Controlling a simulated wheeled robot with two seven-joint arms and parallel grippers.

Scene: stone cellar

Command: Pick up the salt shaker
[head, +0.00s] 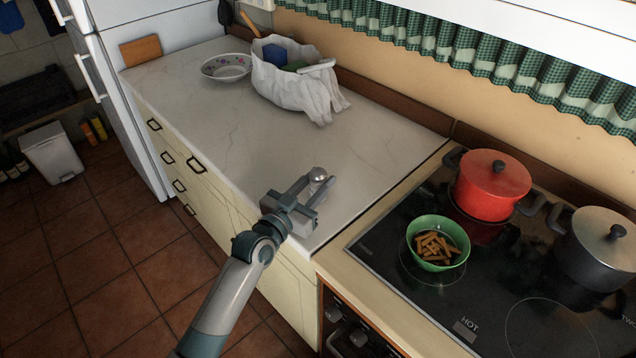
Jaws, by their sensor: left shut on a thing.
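The salt shaker (317,175) is a small shaker with a rounded silvery top. It is at the front right part of the marble counter (225,120), near the stove. My left gripper (313,188) reaches in over the counter's front edge and is shut on the shaker, with a finger on either side of it. The shaker looks upright. Its lower part is hidden by the gripper, so I cannot tell whether it touches the counter. My right gripper is not in view.
A green bowl of brown sticks (418,228), a red pot (491,183) and a grey pot (600,245) stand on the black stove to the right. A patterned bowl (227,72) and a white cloth-lined basket (285,92) are at the back. The counter's middle is clear.

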